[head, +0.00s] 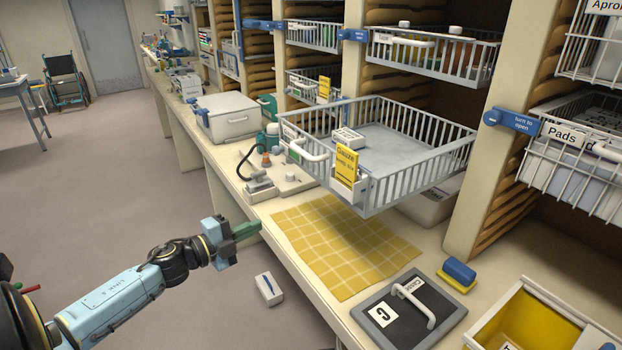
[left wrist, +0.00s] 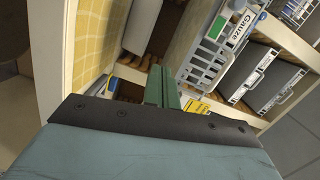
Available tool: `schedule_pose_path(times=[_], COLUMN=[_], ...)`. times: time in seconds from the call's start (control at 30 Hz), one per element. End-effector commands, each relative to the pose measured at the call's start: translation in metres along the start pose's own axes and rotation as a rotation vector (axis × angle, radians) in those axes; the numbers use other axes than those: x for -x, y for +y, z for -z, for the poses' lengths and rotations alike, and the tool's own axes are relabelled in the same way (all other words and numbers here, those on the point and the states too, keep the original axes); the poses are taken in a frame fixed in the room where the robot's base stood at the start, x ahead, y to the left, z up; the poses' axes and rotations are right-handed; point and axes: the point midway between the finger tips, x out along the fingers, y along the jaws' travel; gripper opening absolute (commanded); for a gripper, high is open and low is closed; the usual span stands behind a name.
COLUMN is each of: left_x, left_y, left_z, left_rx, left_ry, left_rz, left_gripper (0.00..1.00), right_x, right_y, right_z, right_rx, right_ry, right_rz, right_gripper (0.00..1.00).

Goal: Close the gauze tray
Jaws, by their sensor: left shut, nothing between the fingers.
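The gauze tray (head: 405,148) is a grey wire basket pulled far out of its bay above the counter. A white "Gauze" label (left wrist: 237,30) on a grey barred front shows tilted in the left wrist view. My left gripper (head: 246,230) is shut and empty, in front of the counter edge, lower and left of the tray handle, apart from it. Its green fingers (left wrist: 160,85) show together in the left wrist view. My right gripper is not in view.
A yellow checked cloth (head: 345,245) lies on the counter below the tray. A dark panel with a handle (head: 420,315), a blue-yellow block (head: 457,273) and a yellow bin (head: 525,325) are nearer. Blue latches (head: 515,122) sit on the posts. A white box (head: 269,289) lies on the floor.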

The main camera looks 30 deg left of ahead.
Motion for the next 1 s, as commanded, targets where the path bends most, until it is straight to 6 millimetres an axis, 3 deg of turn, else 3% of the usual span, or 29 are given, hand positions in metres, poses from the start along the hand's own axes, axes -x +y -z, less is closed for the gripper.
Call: schedule_pose_path(times=[0.03,0.1,0.2,0.37,1.0], left_x=[-0.003,-0.005,-0.008,-0.020,-0.117], left_y=[-0.029,-0.050,-0.064,-0.067,-0.070], left_z=[0.013,0.025,0.035,0.037,0.051], left_rx=[-0.067,-0.130,-0.174,-0.179,-0.175], left_ry=[0.054,0.103,0.137,0.142,0.137], left_rz=[0.018,0.033,0.043,0.047,0.049], left_gripper=[0.00,0.00,0.00,0.00,0.00], right_x=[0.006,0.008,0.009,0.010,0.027], right_y=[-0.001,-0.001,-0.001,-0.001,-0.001], right_z=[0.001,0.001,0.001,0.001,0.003], right_rx=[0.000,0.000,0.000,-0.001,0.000], right_ry=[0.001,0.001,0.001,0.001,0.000], right_rz=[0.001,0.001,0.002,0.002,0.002], right_gripper=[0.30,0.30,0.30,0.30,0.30])
